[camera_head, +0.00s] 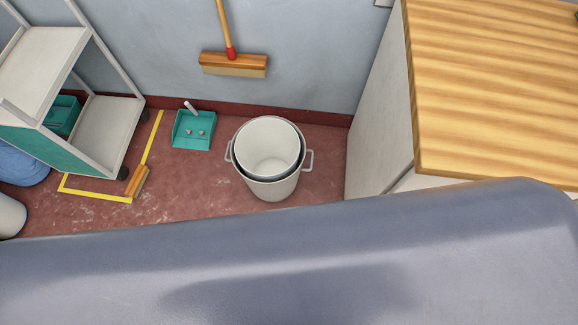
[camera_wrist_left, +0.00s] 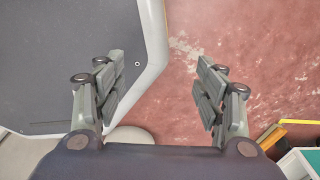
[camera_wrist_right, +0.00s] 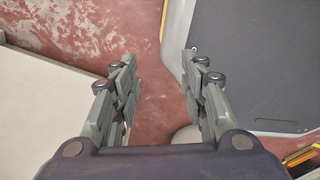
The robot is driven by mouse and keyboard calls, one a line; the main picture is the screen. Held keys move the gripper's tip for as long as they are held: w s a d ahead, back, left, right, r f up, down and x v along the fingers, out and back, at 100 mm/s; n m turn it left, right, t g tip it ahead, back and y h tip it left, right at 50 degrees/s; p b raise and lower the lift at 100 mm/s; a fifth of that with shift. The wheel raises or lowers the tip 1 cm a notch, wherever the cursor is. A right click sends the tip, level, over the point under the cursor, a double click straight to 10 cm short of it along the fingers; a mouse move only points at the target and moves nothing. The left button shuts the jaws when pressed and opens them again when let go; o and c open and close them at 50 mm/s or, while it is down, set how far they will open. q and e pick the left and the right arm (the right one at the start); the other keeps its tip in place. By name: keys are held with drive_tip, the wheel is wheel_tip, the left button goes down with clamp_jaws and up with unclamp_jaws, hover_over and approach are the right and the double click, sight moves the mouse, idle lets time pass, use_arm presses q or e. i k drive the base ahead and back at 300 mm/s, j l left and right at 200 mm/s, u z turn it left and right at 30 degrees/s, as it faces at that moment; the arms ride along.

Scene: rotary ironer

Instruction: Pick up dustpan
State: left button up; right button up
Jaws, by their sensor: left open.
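The teal dustpan (camera_head: 193,131) lies on the red floor near the back wall in the head view, left of the white bucket. Its white handle points up and toward the wall, and a few small grey bits sit in the pan. My left gripper (camera_wrist_left: 160,78) is open and empty above the floor in the left wrist view. My right gripper (camera_wrist_right: 160,78) is open and empty in the right wrist view. Neither gripper shows in the head view, and I cannot make out the dustpan in either wrist view.
A white bucket (camera_head: 268,150) stands right of the dustpan. A wheeled cart (camera_head: 105,130) and a small brush (camera_head: 137,181) by yellow floor tape are to the left. A broom (camera_head: 233,64) is at the wall. A wood-topped cabinet (camera_head: 490,90) fills the right.

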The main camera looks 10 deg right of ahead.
sight(196, 121)
drive_tip(key=j+z, duration=0.1)
drive_tip(key=z, duration=0.3)
drive_tip(key=j+z, duration=0.15)
drive_tip(key=z, duration=0.25)
drive_tip(key=j+z, duration=0.2)
drive_tip(key=j, duration=0.4)
drive_tip(key=j+z, duration=0.2)
drive_tip(key=j, duration=0.4)
drive_tip(key=k+j+z, duration=0.15)
drive_tip(key=j, duration=0.4)
drive_tip(key=j+z, duration=0.2)
drive_tip(key=j, duration=0.4)
